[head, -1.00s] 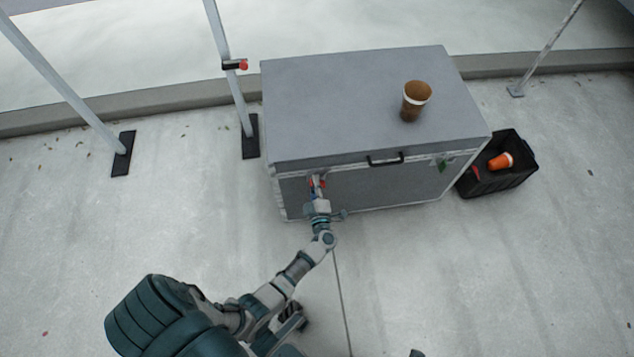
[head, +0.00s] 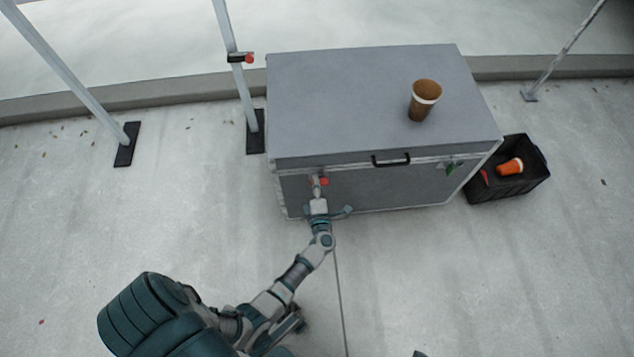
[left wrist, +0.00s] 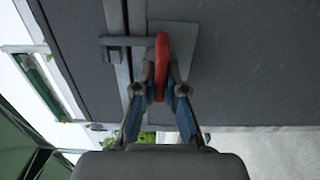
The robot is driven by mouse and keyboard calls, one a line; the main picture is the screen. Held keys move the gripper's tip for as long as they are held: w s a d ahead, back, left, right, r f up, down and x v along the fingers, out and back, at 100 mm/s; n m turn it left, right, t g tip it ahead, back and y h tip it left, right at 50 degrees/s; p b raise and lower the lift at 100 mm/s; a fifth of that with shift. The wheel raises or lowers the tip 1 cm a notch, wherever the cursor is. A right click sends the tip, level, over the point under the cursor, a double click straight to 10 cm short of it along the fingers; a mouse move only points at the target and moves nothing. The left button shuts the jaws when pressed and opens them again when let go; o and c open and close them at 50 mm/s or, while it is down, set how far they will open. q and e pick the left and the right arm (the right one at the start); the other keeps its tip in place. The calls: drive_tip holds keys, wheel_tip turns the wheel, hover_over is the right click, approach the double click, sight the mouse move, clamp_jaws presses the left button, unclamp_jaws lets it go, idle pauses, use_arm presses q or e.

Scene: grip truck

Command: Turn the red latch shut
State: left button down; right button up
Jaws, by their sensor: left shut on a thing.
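The red latch (head: 324,181) is on the front face of the grey case (head: 385,100), near its upper left corner. In the left wrist view the red latch (left wrist: 161,62) is a red rounded handle in front of a grey plate. My left gripper (head: 317,190) reaches up to the latch from the front. In the left wrist view the blue-padded fingers of my left gripper (left wrist: 161,88) are on both sides of the handle's lower part, shut on it. The fingers hide part of the latch in the head view. My right gripper is not in view.
A brown cup (head: 424,100) stands on the case lid. A black handle (head: 391,160) and a green latch (head: 451,168) are on the case front. A black crate (head: 507,185) holding an orange cup (head: 510,167) stands to the right. Metal poles stand behind. The floor in front is mostly clear.

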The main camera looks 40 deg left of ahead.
use_arm(q)
drive_tip(key=shift+s+a+f, duration=0.2)
drive_tip(key=shift+s+f, duration=0.1)
drive_tip(key=shift+f, duration=0.05)
drive_tip(key=c, duration=1.3)
unclamp_jaws()
drive_tip(key=shift+c, duration=0.2)
drive_tip(key=shift+o, duration=0.5)
drive_tip(key=shift+w+r, duration=0.1)
drive_tip(key=shift+s+d, duration=0.25)
drive_tip(key=shift+d, duration=0.15)
drive_tip(key=v, duration=0.6)
drive_tip(key=shift+s+d, duration=0.2)
